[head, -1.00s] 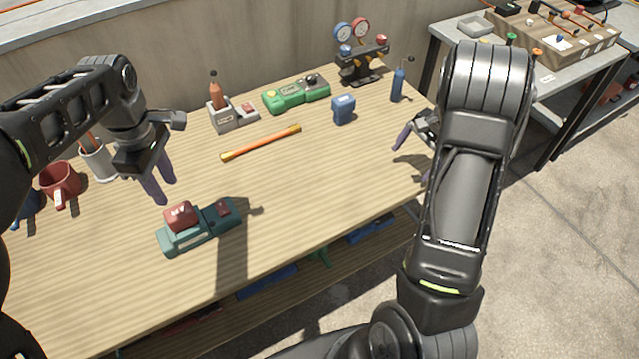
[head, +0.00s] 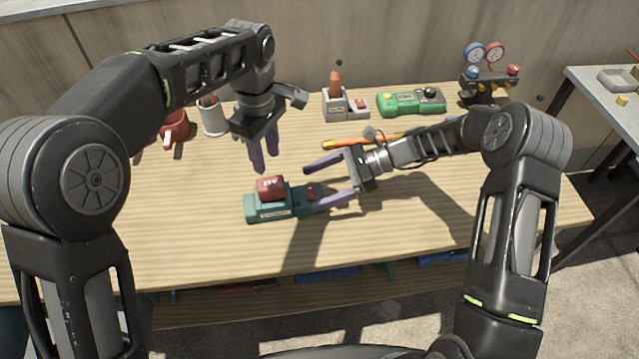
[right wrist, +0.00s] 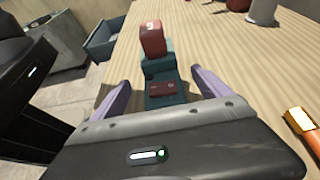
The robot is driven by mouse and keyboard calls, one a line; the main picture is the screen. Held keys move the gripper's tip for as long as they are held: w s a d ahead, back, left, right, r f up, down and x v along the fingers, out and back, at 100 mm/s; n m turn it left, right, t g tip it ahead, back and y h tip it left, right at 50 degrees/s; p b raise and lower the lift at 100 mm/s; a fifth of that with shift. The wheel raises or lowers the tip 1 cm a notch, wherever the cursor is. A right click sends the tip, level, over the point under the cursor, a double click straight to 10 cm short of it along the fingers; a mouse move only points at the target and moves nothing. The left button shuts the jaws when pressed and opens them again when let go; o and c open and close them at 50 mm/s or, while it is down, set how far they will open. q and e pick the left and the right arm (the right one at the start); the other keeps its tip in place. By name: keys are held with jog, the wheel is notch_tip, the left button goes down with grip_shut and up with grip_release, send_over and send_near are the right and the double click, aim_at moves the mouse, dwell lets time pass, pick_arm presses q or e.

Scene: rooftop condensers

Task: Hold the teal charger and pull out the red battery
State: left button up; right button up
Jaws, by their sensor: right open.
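The teal charger (head: 265,212) lies on the wooden table in the middle of the head view. The red battery (head: 271,188) sits upright in its left part, and a small red part (head: 314,190) is at its right end. My left gripper (head: 267,164) points down above the battery, fingers parted and empty. My right gripper (head: 309,189) is open at the charger's right end, one finger on each side. The right wrist view shows the charger (right wrist: 160,72) between the parted fingers, with the battery (right wrist: 152,38) at its far end. I cannot tell whether the fingers touch it.
An orange rod (head: 350,143) lies behind my right gripper. A grey holder (head: 343,107), a green device (head: 405,103) and a gauge stand (head: 486,88) stand along the back. The table's front left is clear.

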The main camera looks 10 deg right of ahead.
aim_at(289, 197)
dwell(0.3)
jog(key=shift+x, duration=3.9)
